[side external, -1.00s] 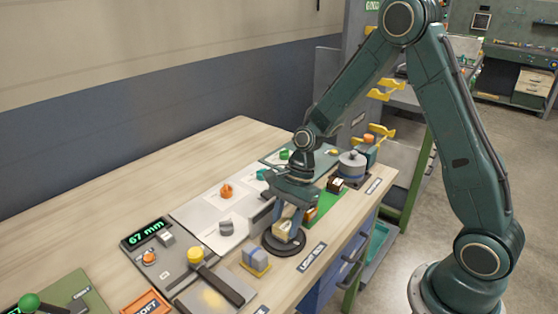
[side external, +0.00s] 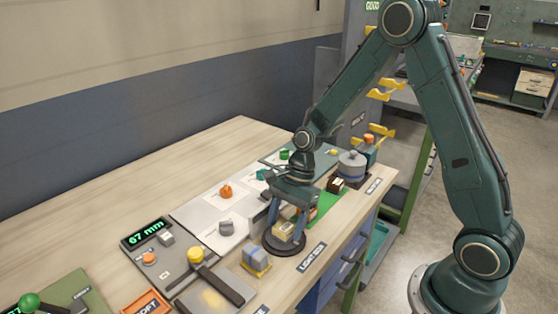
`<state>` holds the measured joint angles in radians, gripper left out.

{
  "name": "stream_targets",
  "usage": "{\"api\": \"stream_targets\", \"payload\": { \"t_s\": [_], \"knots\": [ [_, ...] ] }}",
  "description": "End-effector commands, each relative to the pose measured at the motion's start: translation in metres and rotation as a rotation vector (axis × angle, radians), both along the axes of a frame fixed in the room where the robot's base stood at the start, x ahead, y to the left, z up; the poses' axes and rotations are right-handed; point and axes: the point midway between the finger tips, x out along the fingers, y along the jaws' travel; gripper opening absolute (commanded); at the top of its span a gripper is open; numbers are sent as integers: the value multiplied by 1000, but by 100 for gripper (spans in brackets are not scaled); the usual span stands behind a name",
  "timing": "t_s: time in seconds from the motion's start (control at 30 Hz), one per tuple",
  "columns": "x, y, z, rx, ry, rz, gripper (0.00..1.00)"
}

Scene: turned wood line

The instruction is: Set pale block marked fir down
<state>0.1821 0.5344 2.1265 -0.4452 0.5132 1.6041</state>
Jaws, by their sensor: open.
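The pale block (side external: 283,232) rests on the round dark disc (side external: 287,246) near the front edge of the bench. My gripper (side external: 287,224) is over the disc, pointing down, with its fingers apart on either side of the block. The fingers partly hide the block, and its marking is too small to read.
A bluish block on a yellow base (side external: 256,260) stands close to the left of the disc. A grey panel with a 67 mm display (side external: 147,234) lies further left. The bench's back left is clear.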

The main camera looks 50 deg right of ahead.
Motion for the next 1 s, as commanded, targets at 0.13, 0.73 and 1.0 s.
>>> {"api": "stream_targets", "payload": {
  "t_s": [0.13,0.73,1.0],
  "knots": [
    [1,-4,10,0,-5,-2,59],
    [1,-38,92,-1,-6,-2,59],
    [1,-45,110,-1,-3,-1,59]
  ]
}}
